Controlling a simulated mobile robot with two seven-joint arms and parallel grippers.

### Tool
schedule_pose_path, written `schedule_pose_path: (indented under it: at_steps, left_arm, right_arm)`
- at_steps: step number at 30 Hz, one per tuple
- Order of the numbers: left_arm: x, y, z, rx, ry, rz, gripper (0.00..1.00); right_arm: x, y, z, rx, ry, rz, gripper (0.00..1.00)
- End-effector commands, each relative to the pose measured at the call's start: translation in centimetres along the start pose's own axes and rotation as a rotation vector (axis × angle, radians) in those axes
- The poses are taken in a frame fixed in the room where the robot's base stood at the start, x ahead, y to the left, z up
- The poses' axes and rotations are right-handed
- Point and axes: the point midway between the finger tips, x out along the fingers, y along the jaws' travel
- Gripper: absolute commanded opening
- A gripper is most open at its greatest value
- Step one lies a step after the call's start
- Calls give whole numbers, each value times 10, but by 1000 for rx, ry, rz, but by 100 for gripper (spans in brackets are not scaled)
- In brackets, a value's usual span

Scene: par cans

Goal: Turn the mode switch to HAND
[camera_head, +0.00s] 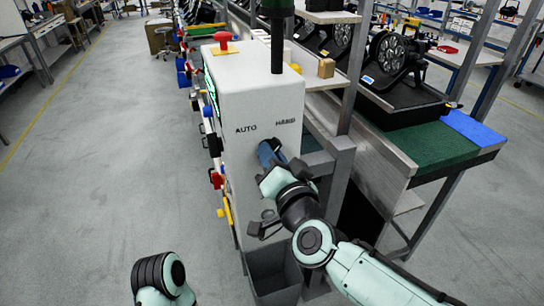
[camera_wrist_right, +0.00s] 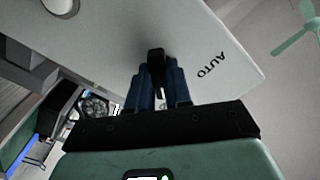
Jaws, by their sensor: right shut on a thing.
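The pale grey control box (camera_head: 237,92) stands in the middle of the head view, with the word AUTO (camera_head: 246,128) at left and a second label (camera_head: 286,122), probably HAND, at right. My right gripper (camera_head: 270,152) is at the box face just below and between these labels. In the right wrist view its blue fingers (camera_wrist_right: 160,88) are shut on the black mode switch (camera_wrist_right: 155,58). AUTO (camera_wrist_right: 211,64) shows right of the switch there. The fingers hide the switch in the head view, and I cannot tell which label it points to. My left gripper is out of view.
A red button (camera_head: 222,40) on a yellow plate is on top of the box. A dark grey bin (camera_head: 272,275) stands below it. A workbench with a green mat (camera_head: 430,150) is to the right. The floor (camera_head: 100,170) at left is clear.

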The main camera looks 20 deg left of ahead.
Motion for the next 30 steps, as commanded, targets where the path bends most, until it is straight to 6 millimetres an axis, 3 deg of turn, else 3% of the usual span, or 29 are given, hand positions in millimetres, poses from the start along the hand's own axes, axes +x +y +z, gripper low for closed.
schedule_pose_path:
  at_steps: [8, 9, 11, 23, 30]
  left_arm:
    - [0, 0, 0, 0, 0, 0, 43]
    - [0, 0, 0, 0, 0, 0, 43]
    - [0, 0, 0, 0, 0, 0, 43]
    - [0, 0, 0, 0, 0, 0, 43]
    - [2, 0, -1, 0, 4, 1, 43]
  right_arm:
    - [0, 0, 0, 6, 0, 1, 0]
    - [0, 0, 0, 6, 0, 1, 26]
    - [0, 0, 0, 5, 0, 0, 45]
    - [-7, 0, -1, 2, 1, -1, 45]
    - [-52, 0, -1, 3, 2, 0, 45]
